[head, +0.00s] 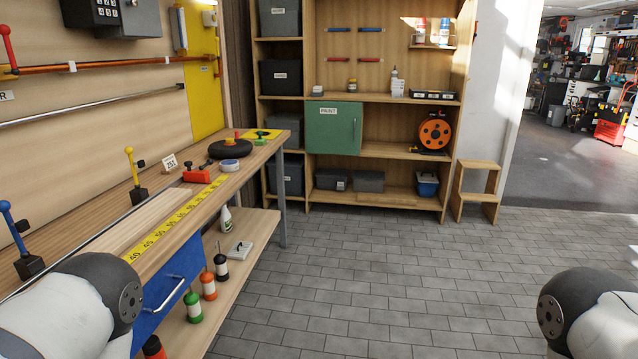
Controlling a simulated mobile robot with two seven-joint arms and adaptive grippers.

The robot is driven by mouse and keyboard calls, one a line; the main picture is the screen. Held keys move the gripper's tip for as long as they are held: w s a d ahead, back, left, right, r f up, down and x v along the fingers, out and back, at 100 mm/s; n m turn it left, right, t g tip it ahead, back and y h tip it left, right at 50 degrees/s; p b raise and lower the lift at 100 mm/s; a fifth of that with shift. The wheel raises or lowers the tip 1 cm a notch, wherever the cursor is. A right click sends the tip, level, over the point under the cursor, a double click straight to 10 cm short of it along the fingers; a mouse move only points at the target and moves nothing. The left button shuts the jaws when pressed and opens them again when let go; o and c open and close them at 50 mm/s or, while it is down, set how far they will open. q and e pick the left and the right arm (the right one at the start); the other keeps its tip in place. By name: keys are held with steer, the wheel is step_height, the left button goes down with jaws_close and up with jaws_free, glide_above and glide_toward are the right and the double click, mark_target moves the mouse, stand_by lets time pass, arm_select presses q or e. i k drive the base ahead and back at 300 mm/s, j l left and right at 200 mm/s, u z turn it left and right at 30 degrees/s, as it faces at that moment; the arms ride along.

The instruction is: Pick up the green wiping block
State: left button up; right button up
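A small green object (262,134) lies on the yellow patch at the far end of the wooden workbench (160,212). It may be the green wiping block, but it is too small to tell its exact shape. Neither of my grippers shows. Only a rounded link of my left arm at the lower left and one of my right arm at the lower right are in view, both far from the green object.
Near the green object are a black round thing (230,149), a tape roll (229,165) and a red tool (197,174). Bottles (208,285) stand on the lower shelf. A shelving unit (383,100) stands behind. The tiled floor (400,270) right of the bench is clear.

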mark_target(261, 141)
steer(key=i+u, duration=0.1)
steer(key=i, duration=0.55)
steer(key=i+l, duration=0.1)
steer(key=i, duration=0.5)
steer(key=i+l+u, duration=0.15)
steer(key=i, duration=0.5)
steer(key=i+l, duration=0.1)
steer(key=i, duration=0.55)
steer(key=u, duration=0.05)
